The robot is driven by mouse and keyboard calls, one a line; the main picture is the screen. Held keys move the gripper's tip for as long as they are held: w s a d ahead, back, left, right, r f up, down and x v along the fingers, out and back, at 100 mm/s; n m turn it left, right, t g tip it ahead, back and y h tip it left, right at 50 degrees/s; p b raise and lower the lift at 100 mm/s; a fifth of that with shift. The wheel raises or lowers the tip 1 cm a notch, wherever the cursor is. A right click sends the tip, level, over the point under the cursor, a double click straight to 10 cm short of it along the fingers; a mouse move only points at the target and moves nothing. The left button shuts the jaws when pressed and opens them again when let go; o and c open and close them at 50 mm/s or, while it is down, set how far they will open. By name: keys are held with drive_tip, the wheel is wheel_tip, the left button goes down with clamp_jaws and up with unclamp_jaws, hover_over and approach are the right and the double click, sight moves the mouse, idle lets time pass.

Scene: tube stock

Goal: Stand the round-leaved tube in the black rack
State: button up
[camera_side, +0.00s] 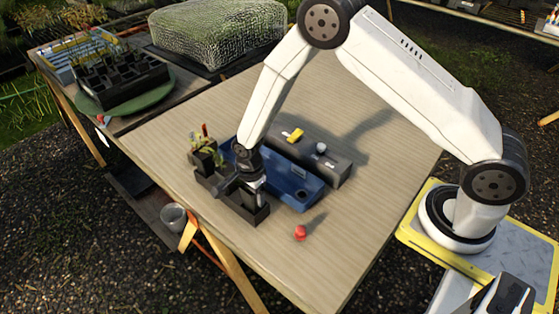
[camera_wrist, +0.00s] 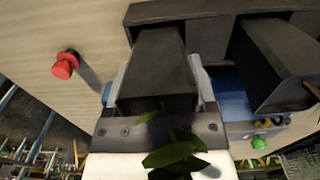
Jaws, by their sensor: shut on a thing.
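My gripper (camera_side: 250,182) is low over the black rack (camera_side: 260,214) in the side view. In the wrist view my gripper (camera_wrist: 160,82) is shut on a dark square tube (camera_wrist: 158,65). Broad green leaves (camera_wrist: 170,153) show at the tube's near end, over the gripper body. The tube's far end meets the dark rack (camera_wrist: 200,10); I cannot tell how deep it sits. In the side view my gripper largely hides the held tube.
Another dark tube (camera_wrist: 270,65) stands beside the held one. Planted tubes (camera_side: 204,156) are at the rack's left end. A blue tray (camera_side: 305,190) and a grey block (camera_side: 330,165) lie behind. A red knob-like thing (camera_side: 300,232) stands in front, with clear table around it.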

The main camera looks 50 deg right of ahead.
drive_tip(key=shift+f, duration=0.3)
idle(0.5)
drive_tip(key=o, duration=1.3)
drive_tip(key=shift+r, duration=3.9)
